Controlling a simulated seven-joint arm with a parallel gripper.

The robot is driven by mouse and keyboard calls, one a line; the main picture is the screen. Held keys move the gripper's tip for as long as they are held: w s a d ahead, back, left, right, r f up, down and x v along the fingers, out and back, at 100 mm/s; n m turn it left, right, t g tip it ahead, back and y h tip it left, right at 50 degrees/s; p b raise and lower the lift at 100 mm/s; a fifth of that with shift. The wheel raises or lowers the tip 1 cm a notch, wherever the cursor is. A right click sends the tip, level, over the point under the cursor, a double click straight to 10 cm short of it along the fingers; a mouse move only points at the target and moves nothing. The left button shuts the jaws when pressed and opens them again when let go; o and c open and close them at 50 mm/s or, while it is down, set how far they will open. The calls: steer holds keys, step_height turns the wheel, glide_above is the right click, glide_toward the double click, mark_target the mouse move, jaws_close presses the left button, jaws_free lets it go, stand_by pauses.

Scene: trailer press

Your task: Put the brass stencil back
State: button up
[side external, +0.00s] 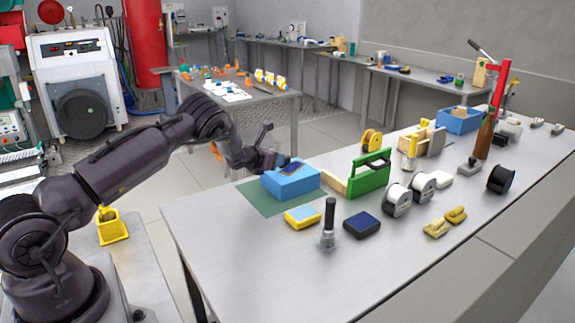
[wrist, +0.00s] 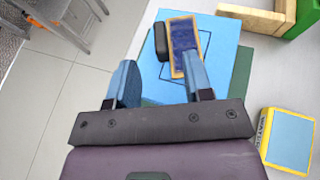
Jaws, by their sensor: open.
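A flat plate with a brass-coloured border and dark blue middle, which looks like the brass stencil (wrist: 183,42), lies on top of a light blue block (wrist: 225,35) with a thin dark outline on it. The plate also shows in the side view (side external: 292,168), on the blue block (side external: 291,186). My gripper (wrist: 158,68) is open. Its right finger overlaps the near end of the plate in the wrist view; I cannot tell whether they touch. The left finger is clear of the plate. In the side view my gripper (side external: 276,160) is just above the block.
The block stands on a green mat (side external: 255,200). A small black piece (wrist: 162,41) shows beside the plate. A green box (side external: 370,174), yellow-and-blue pad (side external: 303,217), dark-handled stamp (side external: 329,222) and navy pad (side external: 362,224) stand nearby. The table's front left is clear.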

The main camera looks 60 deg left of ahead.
mark_target(290, 164)
steer(key=shift+x, duration=3.3)
steer(key=shift+f, duration=0.1)
jaws_close()
